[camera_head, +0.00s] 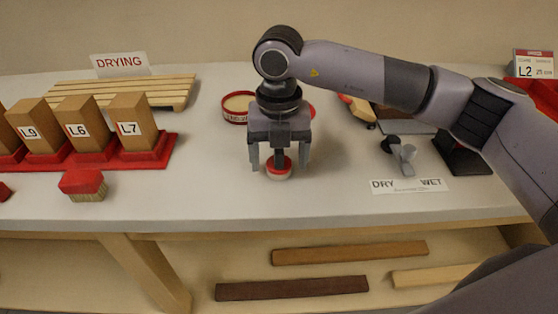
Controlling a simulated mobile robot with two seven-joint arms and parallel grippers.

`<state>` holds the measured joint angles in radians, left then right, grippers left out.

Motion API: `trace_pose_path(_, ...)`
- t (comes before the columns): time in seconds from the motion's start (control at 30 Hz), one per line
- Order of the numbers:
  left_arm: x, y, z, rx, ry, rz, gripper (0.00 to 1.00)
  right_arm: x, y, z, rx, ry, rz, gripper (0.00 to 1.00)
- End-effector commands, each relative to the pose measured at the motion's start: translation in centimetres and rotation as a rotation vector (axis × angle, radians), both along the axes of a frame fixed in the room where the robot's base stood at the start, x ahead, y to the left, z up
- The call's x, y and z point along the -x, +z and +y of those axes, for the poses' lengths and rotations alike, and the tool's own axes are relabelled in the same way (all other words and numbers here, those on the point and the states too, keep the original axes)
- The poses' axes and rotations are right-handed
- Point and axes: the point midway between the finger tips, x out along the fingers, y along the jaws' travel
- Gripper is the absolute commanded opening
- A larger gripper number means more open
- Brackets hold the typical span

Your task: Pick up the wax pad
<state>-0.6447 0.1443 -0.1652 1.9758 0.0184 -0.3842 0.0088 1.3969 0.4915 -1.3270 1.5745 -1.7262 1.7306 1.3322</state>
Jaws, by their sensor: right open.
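A small round piece with a red top and a cream lower part, which looks like the wax pad (279,173), sits on the pale bench top near the middle. My right gripper (280,163) points down over it. It is open, with one finger on each side of the pad and visible gaps between. A dark upright part shows between the fingers above the pad; I cannot tell if it is a handle of the pad. My left gripper is not in view.
A round red tin (237,107) stands behind the gripper. A red brush (84,185) and a red rack (150,155) with labelled wooden blocks are at left, a slatted drying rack (120,90) behind. A DRY/WET card (410,186) lies at right. Wood strips (350,252) lie below the bench.

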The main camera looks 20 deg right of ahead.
Motion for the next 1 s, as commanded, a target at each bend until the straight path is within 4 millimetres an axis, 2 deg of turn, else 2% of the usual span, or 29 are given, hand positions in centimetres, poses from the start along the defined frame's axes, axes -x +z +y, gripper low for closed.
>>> trace_pose_path(0.07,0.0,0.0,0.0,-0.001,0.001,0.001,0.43,0.0,0.0,0.0,0.000,0.000,0.000,0.76)
trace_pose_path(0.23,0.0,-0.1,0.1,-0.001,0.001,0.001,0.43,0.0,0.0,0.0,0.000,0.000,0.001,0.20)
trace_pose_path(0.57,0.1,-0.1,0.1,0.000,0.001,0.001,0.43,0.0,0.1,0.0,0.000,0.000,0.000,0.20)
trace_pose_path(0.73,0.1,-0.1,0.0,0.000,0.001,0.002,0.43,0.0,0.7,0.0,-0.001,0.000,0.000,0.20)
trace_pose_path(0.87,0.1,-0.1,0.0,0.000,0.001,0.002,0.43,-0.1,2.2,0.1,-0.001,0.001,-0.003,0.20)
trace_pose_path(1.0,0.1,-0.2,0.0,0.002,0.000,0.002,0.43,-0.1,5.1,0.1,-0.001,0.001,-0.006,0.20)
